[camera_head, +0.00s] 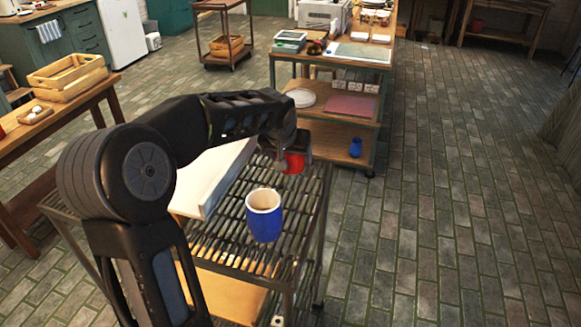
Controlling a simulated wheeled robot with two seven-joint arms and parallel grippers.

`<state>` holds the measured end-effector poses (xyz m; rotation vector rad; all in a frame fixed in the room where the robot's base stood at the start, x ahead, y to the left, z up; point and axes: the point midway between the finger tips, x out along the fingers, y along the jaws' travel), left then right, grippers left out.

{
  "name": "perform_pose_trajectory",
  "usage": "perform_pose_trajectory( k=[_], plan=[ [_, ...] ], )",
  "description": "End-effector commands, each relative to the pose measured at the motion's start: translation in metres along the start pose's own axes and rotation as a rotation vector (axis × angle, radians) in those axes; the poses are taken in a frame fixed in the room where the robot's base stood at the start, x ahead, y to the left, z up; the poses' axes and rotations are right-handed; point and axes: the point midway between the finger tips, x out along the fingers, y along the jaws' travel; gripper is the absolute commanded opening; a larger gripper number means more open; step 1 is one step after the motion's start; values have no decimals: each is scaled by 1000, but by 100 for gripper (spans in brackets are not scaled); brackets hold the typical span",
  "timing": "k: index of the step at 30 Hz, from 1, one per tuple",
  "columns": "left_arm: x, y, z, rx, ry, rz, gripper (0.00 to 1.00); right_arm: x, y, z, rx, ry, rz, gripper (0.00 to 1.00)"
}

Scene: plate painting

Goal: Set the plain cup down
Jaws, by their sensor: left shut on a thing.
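A small red cup (294,164), plain in colour, is at the tip of my left gripper (291,149), near the far end of a slatted rack (228,238). My left arm reaches in from the left, and the gripper is shut on the red cup. The gripper and wrist hide the cup's upper part. I cannot tell whether its base touches the slats. A blue cup with a pale rim (264,219) stands upright on the rack, nearer to me and apart from the gripper. My right gripper is not in view.
A white box-like tray (212,180) lies on the rack's left side, partly behind my arm. Slats around the blue cup are bare. Brick floor is open at right.

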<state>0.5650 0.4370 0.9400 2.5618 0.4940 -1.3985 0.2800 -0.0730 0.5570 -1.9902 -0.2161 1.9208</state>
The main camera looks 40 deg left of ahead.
Motion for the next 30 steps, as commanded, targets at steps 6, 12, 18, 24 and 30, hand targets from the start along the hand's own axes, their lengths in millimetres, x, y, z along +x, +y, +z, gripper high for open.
perform_pose_trajectory(
  k=[6, 12, 18, 24, 30],
  plan=[
    [22, 0, 14, 1, -2, 1, 17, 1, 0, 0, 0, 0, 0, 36],
    [31, 0, 20, 0, 1, 1, 17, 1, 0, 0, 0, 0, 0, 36],
    [31, 0, 20, 0, 1, 1, 17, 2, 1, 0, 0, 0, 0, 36],
    [33, 0, 22, 0, -1, 1, 78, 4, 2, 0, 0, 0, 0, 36],
    [33, 0, 22, 0, -1, 1, 93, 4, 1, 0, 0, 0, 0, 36]
  ],
)
